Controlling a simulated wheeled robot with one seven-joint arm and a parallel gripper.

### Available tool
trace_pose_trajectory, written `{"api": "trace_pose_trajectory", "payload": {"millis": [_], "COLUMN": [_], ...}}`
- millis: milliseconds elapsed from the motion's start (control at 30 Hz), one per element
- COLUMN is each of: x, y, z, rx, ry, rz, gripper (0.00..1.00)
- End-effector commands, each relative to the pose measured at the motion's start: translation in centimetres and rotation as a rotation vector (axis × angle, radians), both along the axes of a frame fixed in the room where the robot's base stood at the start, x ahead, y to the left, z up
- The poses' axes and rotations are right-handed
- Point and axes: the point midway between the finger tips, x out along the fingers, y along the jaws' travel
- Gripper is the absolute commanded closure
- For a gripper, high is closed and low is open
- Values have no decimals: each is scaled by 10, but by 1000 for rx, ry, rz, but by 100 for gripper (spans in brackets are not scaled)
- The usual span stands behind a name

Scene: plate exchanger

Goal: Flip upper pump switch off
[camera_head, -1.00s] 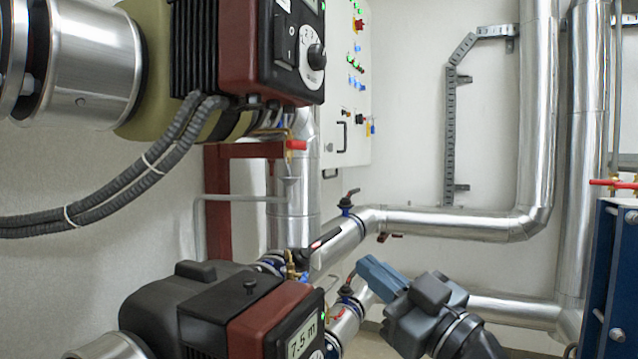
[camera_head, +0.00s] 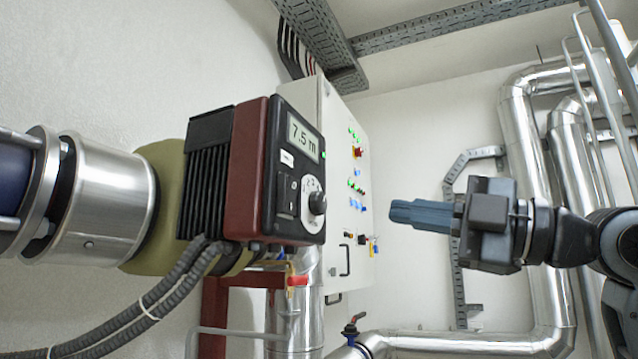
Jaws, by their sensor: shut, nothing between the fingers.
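The upper pump (camera_head: 240,175) is at the left, with a red and black housing. Its face carries a display (camera_head: 303,138) reading "7.5 m", a round knob (camera_head: 317,203) and a black rocker switch (camera_head: 288,194) left of the knob. A small green light shows beside the display. My gripper (camera_head: 394,213) is shut and empty. It points left toward the pump face, right of the knob at about its height in the picture, with a clear gap between. Which way the switch is set is too small to tell.
A white control cabinet (camera_head: 333,260) with coloured lights and buttons stands behind the pump. Grey corrugated cables (camera_head: 150,300) hang below the pump. Silver pipes (camera_head: 548,200) run at the right. A cable tray (camera_head: 430,40) crosses the ceiling.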

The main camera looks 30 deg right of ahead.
Motion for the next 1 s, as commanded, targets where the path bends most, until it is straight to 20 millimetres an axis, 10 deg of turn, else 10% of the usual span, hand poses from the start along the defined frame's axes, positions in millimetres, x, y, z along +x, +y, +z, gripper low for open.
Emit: {"api": "trace_pose_trajectory", "payload": {"millis": [633,1000], "x": [-20,1], "y": [11,28], "z": [28,33], "rx": [-241,-240], "ry": [-27,-25], "rz": [-3,1], "gripper": [100,100]}}
